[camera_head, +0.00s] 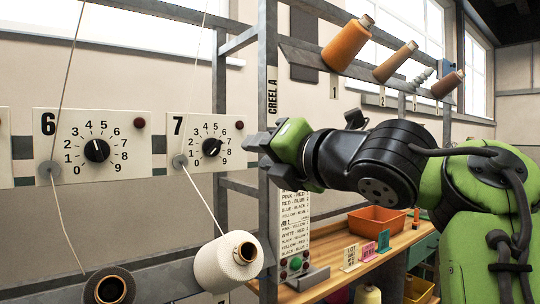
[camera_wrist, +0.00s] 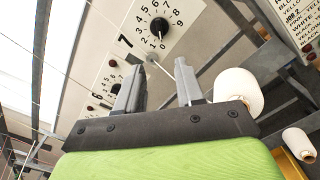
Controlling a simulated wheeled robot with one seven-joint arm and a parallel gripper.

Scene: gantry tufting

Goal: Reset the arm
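My arm reaches in from the right, and my gripper (camera_head: 264,142) is in front of the creel post, just right of the number 7 panel (camera_head: 228,126). In the wrist view my gripper (camera_wrist: 160,86) has its two grey fingers spread with nothing held between them. The number 7 panel's black dial knob (camera_head: 211,147) is left of the fingers in the head view and beyond them in the wrist view (camera_wrist: 159,26). The fingers appear clear of the knob.
A white yarn cone (camera_head: 228,262) sits below panel 7, and a dark cone (camera_head: 108,287) below panel 6 (camera_head: 92,146). Yarns run up to the panels. Brown cones (camera_head: 346,43) stand on the upper rail. An orange bin (camera_head: 376,228) is on the wooden bench (camera_head: 334,250) behind.

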